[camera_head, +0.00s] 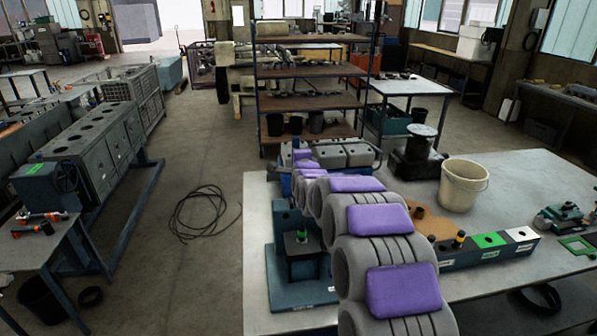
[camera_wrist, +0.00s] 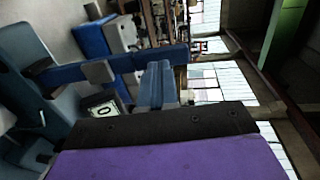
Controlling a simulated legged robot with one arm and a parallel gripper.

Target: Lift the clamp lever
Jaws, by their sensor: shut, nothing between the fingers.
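The wrist view is turned on its side. A long dark blue bar (camera_wrist: 150,59) with a grey block (camera_wrist: 97,72) crosses it, possibly the clamp lever; I cannot be sure. Below the block is a small dark plate with a pale ring mark (camera_wrist: 102,108). My gripper (camera_wrist: 160,68) shows as two blue-grey fingers side by side, shut and empty. Its tips appear close to the bar, but I cannot tell whether they touch. In the head view, a blue fixture (camera_head: 284,285) stands on the near table, left of my arm. My arm hides part of it and the gripper.
A grey engine part (camera_head: 345,153) is behind my arm. A shelf rack (camera_head: 305,100) stands beyond. Open floor with a cable (camera_head: 200,210) lies left.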

